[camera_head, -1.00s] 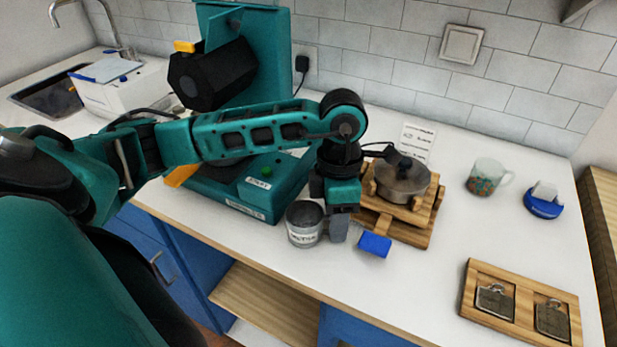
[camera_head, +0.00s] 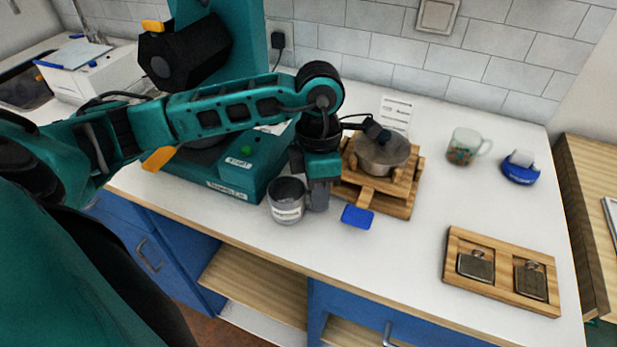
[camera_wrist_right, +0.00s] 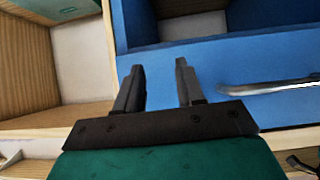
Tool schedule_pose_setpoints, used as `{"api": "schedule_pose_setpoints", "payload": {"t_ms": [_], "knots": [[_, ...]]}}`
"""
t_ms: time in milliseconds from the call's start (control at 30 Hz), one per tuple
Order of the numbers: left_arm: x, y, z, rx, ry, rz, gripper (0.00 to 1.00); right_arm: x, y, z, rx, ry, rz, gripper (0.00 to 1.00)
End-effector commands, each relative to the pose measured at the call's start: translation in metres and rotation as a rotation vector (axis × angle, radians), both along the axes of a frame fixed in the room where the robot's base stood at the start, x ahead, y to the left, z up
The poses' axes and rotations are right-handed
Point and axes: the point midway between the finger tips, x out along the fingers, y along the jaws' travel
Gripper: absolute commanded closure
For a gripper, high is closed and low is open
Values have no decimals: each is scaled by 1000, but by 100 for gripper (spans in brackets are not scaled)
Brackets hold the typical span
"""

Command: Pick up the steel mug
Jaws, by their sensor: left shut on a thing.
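The steel mug (camera_head: 286,203) is grey with a pale label band and stands upright near the counter's front edge in the head view. My left gripper (camera_head: 318,196) points down at its right side and is shut on it; the exact contact at the handle side is hard to make out. My right gripper (camera_wrist_right: 160,67) shows in the right wrist view, its two fingers apart with nothing between them, in front of a blue drawer front (camera_wrist_right: 230,75).
A blue block (camera_head: 357,216) lies just right of the left gripper. A wooden stand (camera_head: 400,205) with a metal pot (camera_head: 382,153) is behind it. A teal machine (camera_head: 215,175) stands left. A patterned mug (camera_head: 463,147) and wooden tray (camera_head: 452,250) are right, with clear counter between.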

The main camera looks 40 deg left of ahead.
Motion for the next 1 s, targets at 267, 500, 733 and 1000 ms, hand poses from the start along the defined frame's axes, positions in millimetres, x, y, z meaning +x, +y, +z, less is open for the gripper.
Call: {"api": "schedule_pose_setpoints", "payload": {"t_ms": [267, 500, 733, 1000], "knots": [[1, 0, 31, 0, -6, 0, 100, 0, 0, 1, 0, 0, 0, 62], [2, 0, 95, 0, -10, -1, 100, 0, 0, 4, 0, 0, 0, 62], [1, 1, 159, 2, -8, 1, 100, 0, 0, 10, 0, 1, 0, 62], [1, 1, 190, 2, -4, 1, 100, 0, 0, 14, 0, -1, 0, 62]]}}
